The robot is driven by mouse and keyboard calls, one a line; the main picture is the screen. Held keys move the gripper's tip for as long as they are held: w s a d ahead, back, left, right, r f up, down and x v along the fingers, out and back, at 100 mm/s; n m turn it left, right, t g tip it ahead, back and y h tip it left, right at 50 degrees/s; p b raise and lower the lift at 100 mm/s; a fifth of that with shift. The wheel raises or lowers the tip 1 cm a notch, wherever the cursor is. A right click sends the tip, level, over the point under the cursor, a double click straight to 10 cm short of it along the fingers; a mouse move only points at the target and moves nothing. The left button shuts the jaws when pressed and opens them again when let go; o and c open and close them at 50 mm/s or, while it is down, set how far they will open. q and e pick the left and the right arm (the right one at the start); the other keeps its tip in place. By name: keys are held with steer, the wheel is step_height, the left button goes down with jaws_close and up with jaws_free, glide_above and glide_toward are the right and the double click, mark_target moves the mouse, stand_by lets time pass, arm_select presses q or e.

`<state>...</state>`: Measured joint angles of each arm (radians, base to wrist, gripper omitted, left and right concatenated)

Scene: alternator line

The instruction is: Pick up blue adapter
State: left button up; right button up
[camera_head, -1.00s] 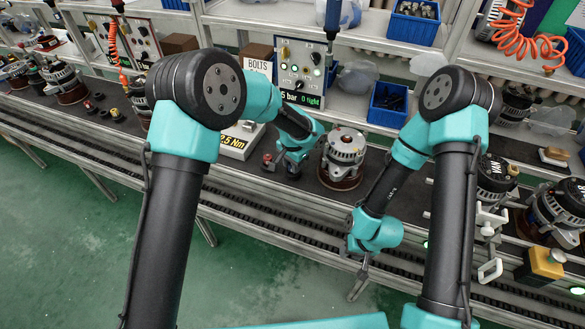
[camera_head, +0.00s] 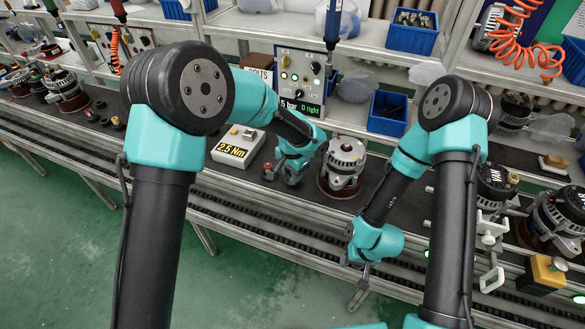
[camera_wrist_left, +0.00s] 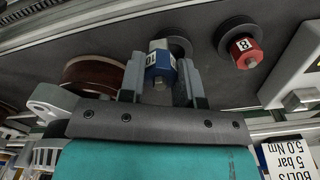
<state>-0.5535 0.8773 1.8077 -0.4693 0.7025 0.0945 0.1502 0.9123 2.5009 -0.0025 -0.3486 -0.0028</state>
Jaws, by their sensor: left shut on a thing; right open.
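The blue adapter (camera_wrist_left: 159,64) is a small blue hexagonal piece with a white label and a metal tip. In the left wrist view it sits between the two fingers of my left gripper (camera_wrist_left: 162,82), which is shut on it. A dark round base shows just behind it; I cannot tell whether they touch. In the head view my left gripper (camera_head: 292,174) is low over the dark bench strip, left of an alternator, and hides the adapter. My right gripper (camera_head: 361,286) is open and empty, pointing down in front of the bench edge.
A red adapter (camera_wrist_left: 246,52) on a dark round base stands close to the blue one. The alternator (camera_head: 344,164) on its brown base is just right of my left gripper. A 2.5 Nm display box (camera_head: 238,146) and control panel (camera_head: 300,80) stand behind.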

arm_select(q)
steer(key=s+a+r, duration=0.1)
steer(key=s, duration=1.1)
steer(key=shift+s, duration=0.35)
steer(key=shift+a+r, duration=0.1)
steer(key=shift+o, duration=1.4)
steer(key=shift+c, duration=1.4)
